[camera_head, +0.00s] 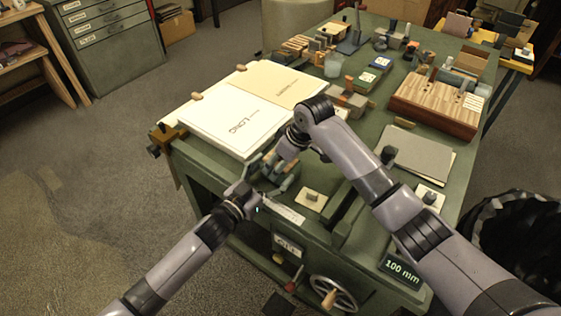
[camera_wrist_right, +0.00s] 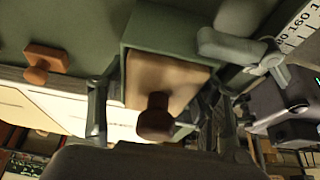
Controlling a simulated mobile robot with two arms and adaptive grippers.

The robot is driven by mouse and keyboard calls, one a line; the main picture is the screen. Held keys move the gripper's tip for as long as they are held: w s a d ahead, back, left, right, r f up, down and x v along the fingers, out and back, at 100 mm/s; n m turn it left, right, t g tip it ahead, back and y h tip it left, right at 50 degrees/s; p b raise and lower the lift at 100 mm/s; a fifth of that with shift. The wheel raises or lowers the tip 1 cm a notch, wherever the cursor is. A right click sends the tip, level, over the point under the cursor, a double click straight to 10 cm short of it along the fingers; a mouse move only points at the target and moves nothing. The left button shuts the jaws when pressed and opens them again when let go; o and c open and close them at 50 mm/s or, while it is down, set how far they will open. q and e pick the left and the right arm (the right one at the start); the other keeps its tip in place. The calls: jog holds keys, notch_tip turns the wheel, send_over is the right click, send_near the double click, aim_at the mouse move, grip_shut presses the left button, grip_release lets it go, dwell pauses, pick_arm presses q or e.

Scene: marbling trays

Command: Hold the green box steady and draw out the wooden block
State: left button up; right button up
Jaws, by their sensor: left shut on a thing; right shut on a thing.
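The green box (camera_wrist_right: 160,27) is open toward the camera in the right wrist view. The wooden block (camera_wrist_right: 165,78) sits in its mouth, pale brown, with a dark brown round knob (camera_wrist_right: 155,118) on its face. My right gripper (camera_wrist_right: 158,92) has its fingers on either side of the block and is shut on it. My left gripper (camera_wrist_right: 238,45) is shut on the green box from the right side in that view. In the head view, my left gripper (camera_head: 260,172) and right gripper (camera_head: 282,180) meet near the bench's front edge, largely hiding box and block.
A green bench (camera_head: 340,225) carries large white sheets (camera_head: 225,122) just behind the grippers. A small pale plate with a knob (camera_head: 311,198) lies to the right. A striped wooden box (camera_head: 440,98) and grey sheets (camera_head: 418,150) lie farther right. A handwheel (camera_head: 333,294) projects at the front.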

jog(key=shift+c, duration=1.3)
jog(key=o, duration=1.1)
jog(key=shift+o, duration=0.2)
jog(key=v, duration=1.2)
jog(key=x, duration=0.8)
jog(key=s+d+x, duration=0.1)
jog(key=x, duration=0.3)
jog(key=shift+w+f, duration=0.15)
jog(key=shift+f, duration=0.5)
